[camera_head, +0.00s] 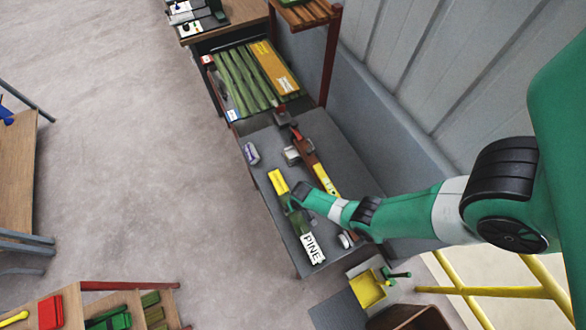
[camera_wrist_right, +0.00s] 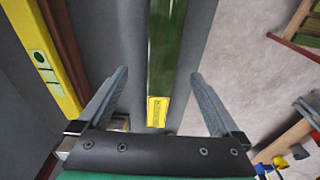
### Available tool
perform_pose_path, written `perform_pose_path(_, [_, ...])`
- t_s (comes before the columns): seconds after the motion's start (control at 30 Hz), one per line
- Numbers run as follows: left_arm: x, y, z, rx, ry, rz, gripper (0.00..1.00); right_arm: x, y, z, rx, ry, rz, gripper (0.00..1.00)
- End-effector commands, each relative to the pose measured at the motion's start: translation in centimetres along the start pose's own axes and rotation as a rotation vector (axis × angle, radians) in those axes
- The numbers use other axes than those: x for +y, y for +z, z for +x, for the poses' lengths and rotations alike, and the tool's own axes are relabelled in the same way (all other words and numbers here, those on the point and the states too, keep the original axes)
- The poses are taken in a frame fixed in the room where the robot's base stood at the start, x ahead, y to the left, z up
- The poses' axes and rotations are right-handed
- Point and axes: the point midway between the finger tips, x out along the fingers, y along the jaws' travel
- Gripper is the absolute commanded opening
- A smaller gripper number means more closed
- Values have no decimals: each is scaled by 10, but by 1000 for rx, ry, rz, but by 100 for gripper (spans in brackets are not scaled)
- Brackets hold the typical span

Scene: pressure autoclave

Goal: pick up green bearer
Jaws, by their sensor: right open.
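A long green bearer (camera_head: 297,218) lies on the grey bench top (camera_head: 262,143). One end carries a white PINE label (camera_head: 312,248); a yellow block or end (camera_head: 278,181) shows at the other. My right gripper (camera_head: 291,199) is over it and hides part of it. In the right wrist view the green bearer (camera_wrist_right: 167,45), with a small yellow label (camera_wrist_right: 157,111), runs between the two spread fingers of my right gripper (camera_wrist_right: 160,88). Neither finger visibly touches it; the height gap is hard to tell. My left gripper is not in view.
A red-brown bar with a yellow piece (camera_head: 326,181) lies right of the bearer; its yellow part is left in the wrist view (camera_wrist_right: 38,58). A purple-grey item (camera_head: 251,153) lies on the bench. Several green strips (camera_head: 240,82) lie farther back. A grey wall (camera_head: 400,145) bounds the right.

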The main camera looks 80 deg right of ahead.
Motion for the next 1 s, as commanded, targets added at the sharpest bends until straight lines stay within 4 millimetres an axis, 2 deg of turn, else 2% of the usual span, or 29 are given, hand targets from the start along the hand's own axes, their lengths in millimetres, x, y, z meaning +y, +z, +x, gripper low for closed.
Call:
perform_pose_path(0.03, [0,8,-9,0,0,0,50,0,1,12,0,0,0,100])
perform_pose_path(0.2, [0,32,-34,-1,0,0,50,0,1,45,0,0,0,100])
perform_pose_path(0.3, [0,42,-45,-1,0,0,50,-1,1,59,1,0,0,100])
perform_pose_path(0.53, [0,44,-48,0,0,0,50,-2,0,63,1,-1,-1,100])
perform_pose_path(0.8, [0,71,-77,-1,0,0,50,-6,1,106,0,-1,-1,100])
perform_pose_path(1.0, [0,72,-78,-1,0,0,50,-6,0,112,1,-1,-1,100])
